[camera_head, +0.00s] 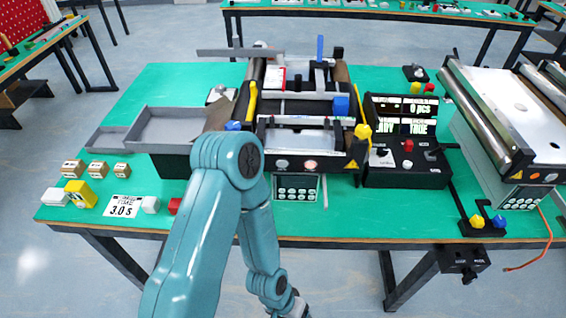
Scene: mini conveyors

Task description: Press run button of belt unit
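The belt unit (263,140) stands on the green table, with a conveyor frame and metal plates. Its front face carries a pale round button (281,164) and a pinkish one (311,164). A small keypad panel (297,188) hangs below them. A black control box (405,172) on the right has a display, a red button and a switch. No run label is readable. My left arm rises in front of the unit and bends down. Its gripper (299,307) is at the bottom edge, below and apart from the buttons, mostly cut off. My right gripper is not in view.
Another conveyor (510,105) stands at the right. Blue and yellow knobs (477,221) sit at the front right. The front-middle tabletop is mostly clear.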

